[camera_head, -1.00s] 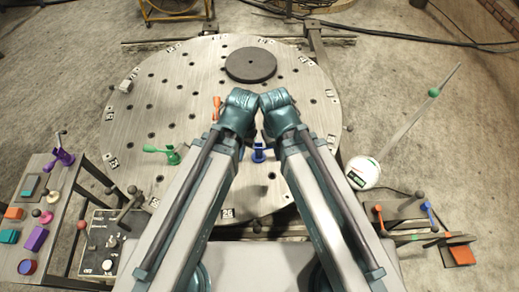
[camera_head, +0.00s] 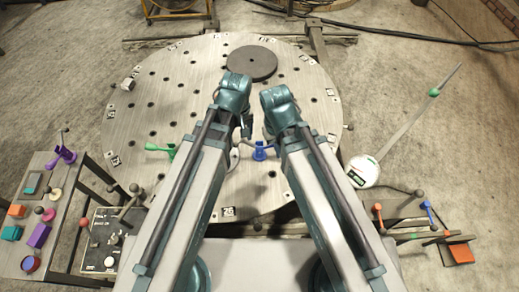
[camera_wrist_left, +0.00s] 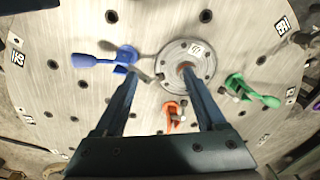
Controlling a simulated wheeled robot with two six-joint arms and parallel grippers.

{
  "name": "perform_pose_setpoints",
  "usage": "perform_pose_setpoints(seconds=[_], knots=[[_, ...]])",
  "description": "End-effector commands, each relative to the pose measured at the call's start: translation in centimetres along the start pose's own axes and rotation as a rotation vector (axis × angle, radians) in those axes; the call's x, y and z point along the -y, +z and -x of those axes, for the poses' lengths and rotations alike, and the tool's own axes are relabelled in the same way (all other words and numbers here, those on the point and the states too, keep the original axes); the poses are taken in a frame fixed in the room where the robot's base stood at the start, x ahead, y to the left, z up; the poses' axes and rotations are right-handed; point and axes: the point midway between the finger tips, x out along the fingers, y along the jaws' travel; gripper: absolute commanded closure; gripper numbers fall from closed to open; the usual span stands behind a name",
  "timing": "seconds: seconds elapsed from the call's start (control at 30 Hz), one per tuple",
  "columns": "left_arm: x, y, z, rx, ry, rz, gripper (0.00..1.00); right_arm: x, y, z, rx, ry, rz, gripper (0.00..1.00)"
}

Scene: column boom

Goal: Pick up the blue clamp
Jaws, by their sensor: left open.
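The blue clamp (camera_head: 260,152) stands on the round metal table between my two arms. In the left wrist view the blue clamp (camera_wrist_left: 105,57) lies left of my left gripper (camera_wrist_left: 158,76), with its body close to the left finger; I see no grip on it. That gripper is open and empty, with a grey disc between and beyond its fingertips. In the head view my left gripper (camera_head: 245,128) shows only in part, just left of and beyond the clamp. My right gripper is hidden; only my right arm shows.
A green clamp (camera_head: 162,149) stands left on the table. An orange clamp (camera_wrist_left: 172,116) and the grey disc (camera_wrist_left: 203,64) are near my left gripper. A dark round plate (camera_head: 251,63) lies at the back. A side cart (camera_head: 40,215) holds several coloured parts.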

Motion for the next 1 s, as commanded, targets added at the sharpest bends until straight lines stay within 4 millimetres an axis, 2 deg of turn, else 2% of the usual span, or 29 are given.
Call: perform_pose_setpoints(seconds=[0.03,0.13,0.3,0.5,0.7,1.0], knots=[[-0.3,-1.5,0.3,0.0,0.013,0.14,0.28,0.0,0.0,0.4,0.0,0.0,0.0,1.0],[-0.8,-3.2,0.6,0.005,0.037,0.415,0.28,-0.1,0.0,0.6,0.0,0.0,0.0,1.0],[-3.5,-3.5,0.7,0.022,0.039,0.788,0.28,-0.1,0.0,0.6,0.0,0.0,0.0,1.0],[-6.0,-3.1,0.8,0.034,0.03,1.086,0.28,-0.1,0.0,0.7,0.0,0.0,0.0,1.0],[-6.8,-2.9,0.9,0.039,0.025,1.209,0.28,-0.1,0.0,0.7,0.0,0.0,0.0,1.0],[-6.9,-2.9,0.1,0.039,0.025,1.217,0.28,0.0,0.0,-0.1,0.0,0.0,0.0,1.0]])
